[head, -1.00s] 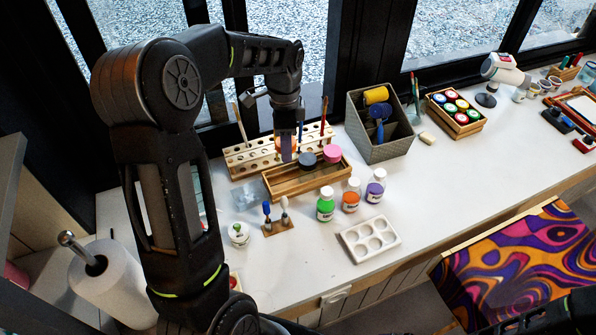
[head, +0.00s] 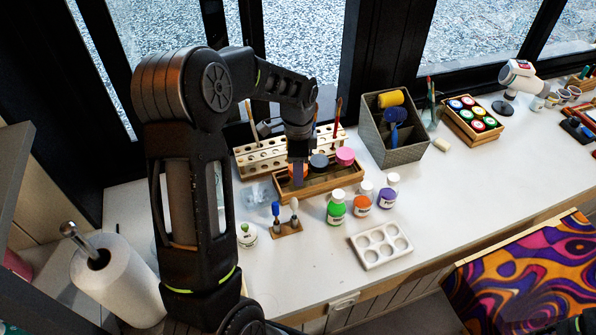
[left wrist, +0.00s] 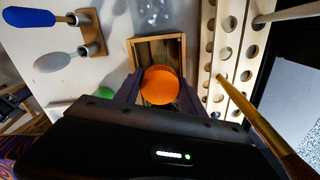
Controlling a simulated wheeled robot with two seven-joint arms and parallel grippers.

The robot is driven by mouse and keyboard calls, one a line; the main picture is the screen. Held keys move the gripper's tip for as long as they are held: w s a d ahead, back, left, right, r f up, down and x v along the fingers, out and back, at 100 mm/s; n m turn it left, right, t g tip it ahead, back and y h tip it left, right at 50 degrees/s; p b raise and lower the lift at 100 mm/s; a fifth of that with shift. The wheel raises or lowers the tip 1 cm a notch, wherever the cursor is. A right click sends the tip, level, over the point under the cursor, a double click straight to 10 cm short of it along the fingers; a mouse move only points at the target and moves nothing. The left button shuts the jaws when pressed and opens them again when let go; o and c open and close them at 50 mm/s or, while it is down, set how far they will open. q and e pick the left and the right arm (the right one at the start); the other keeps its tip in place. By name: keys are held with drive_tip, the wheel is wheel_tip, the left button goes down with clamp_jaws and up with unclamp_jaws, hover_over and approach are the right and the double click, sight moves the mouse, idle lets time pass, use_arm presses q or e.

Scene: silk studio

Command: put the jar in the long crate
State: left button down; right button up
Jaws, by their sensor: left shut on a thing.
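The long crate (head: 336,187) is a narrow wooden box on the white counter. A jar with a grey-blue lid (head: 319,161) and one with a pink lid (head: 345,156) stand in its middle and right part. My left gripper (head: 298,178) points down at the crate's left end. It is shut on the jar with the orange lid (left wrist: 161,86), seen from above between the fingers in the left wrist view. The crate's end (left wrist: 155,38) shows behind that jar. The jar's base is hidden, so I cannot tell whether it touches the crate floor.
A wooden rack with holes and brushes (head: 262,158) stands close behind the crate. Green (head: 336,208), orange and purple paint bottles stand in front, with a white palette (head: 380,244) and a small tool stand (head: 286,229). A grey bin (head: 395,150) is to the right.

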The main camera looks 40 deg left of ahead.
use_arm(q)
drive_tip(key=shift+r, duration=0.1)
drive_tip(key=shift+f, duration=0.2)
drive_tip(key=c, duration=0.7)
unclamp_jaws()
drive_tip(key=shift+r, duration=0.1)
drive_tip(key=shift+r, duration=0.3)
wheel_tip(320, 180, up, 4)
drive_tip(key=p, duration=0.2)
drive_tip(key=shift+f+p, duration=0.15)
drive_tip(key=shift+p, duration=0.2)
wheel_tip(320, 180, up, 8)
drive_tip(key=shift+f, duration=0.1)
